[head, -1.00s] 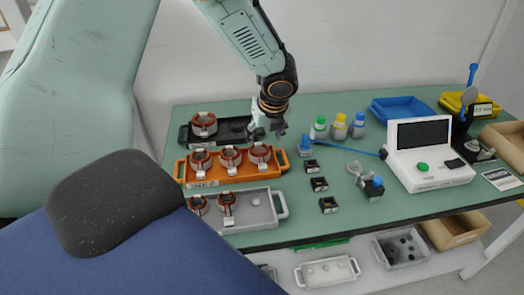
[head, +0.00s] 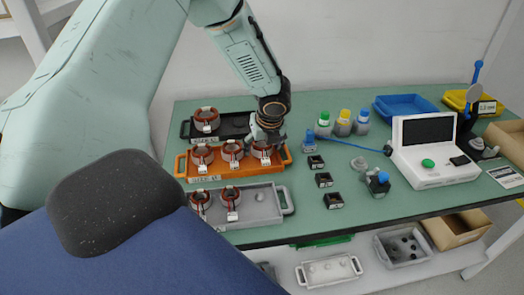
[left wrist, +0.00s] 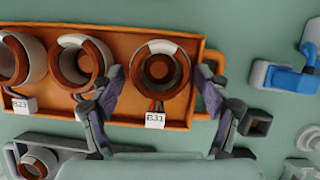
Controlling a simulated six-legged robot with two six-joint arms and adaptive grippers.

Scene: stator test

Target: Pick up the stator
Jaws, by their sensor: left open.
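Stators with copper windings sit in trays. The orange tray (head: 225,173) holds a row of three: left (head: 202,158), middle (head: 232,152) and right (head: 262,151). My left gripper (head: 267,138) is over the right stator and partly hides it in the head view. In the left wrist view the open fingers (left wrist: 159,75) stand on either side of this right stator (left wrist: 163,69), with its white tag below; neither clearly touches it. The middle stator (left wrist: 82,61) is close beside the left finger. My right gripper is not in view.
A black tray (head: 238,118) behind holds one stator; a grey tray (head: 262,208) in front holds two. To the right are small black boxes (head: 323,180), bottles (head: 343,122) and a white test device (head: 428,165). Green bench top shows between them.

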